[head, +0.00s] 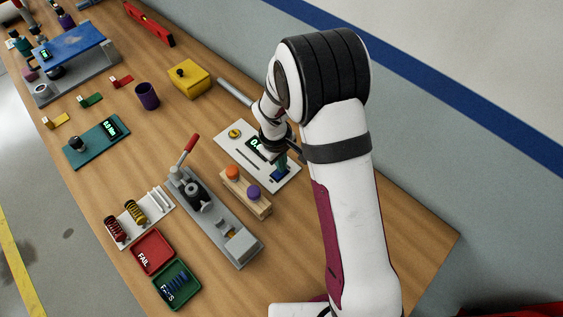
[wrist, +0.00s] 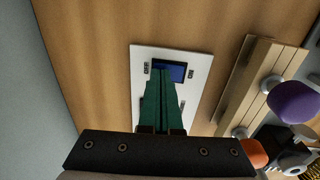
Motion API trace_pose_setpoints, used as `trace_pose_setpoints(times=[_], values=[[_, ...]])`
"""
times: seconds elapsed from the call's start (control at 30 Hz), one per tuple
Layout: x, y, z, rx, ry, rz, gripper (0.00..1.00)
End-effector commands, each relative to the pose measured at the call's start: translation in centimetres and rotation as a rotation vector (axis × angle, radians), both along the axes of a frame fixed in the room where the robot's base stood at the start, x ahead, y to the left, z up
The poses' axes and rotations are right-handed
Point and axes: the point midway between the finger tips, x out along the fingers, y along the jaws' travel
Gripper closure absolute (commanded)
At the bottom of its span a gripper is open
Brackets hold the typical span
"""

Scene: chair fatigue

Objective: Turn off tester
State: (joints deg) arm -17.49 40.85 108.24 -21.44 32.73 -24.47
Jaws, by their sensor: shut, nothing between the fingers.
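A white panel (head: 232,150) lies on the bench under my wrist, with a lit display (head: 255,143), a yellow knob (head: 235,133) and a blue switch (head: 278,177). In the wrist view, the panel (wrist: 143,55) shows the dark blue switch (wrist: 177,72) between the labels OFF, at left, and ON, at right. My gripper (head: 281,168) is shut and empty, its green fingers pointing down at the switch. In the wrist view, my gripper's fingertips (wrist: 167,74) overlap the switch and hide part of it. I cannot tell whether they touch it.
A wooden block (head: 236,190) with orange and purple knobs stands close beside the panel. Beyond it is a grey lever press (head: 215,220). Springs, red and green trays, a yellow box (head: 189,79) and a blue-topped rig (head: 70,48) stand farther off.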

Motion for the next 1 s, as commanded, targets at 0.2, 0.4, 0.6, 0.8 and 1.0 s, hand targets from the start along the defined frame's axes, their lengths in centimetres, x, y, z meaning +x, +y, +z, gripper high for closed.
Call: trace_pose_setpoints(times=[0.2, 0.4, 0.6, 0.8, 1.0], values=[[0.1, -0.2, -0.5, -0.001, 0.001, 0.001, 1.0], [0.1, -0.1, -0.6, 0.0, 0.002, 0.003, 1.0], [-0.5, 0.4, -0.6, 0.0, 0.003, 0.003, 1.0], [-1.1, 1.0, -0.4, -0.001, 0.005, 0.002, 1.0], [-1.1, 1.0, -0.3, -0.001, 0.003, 0.0, 1.0]])
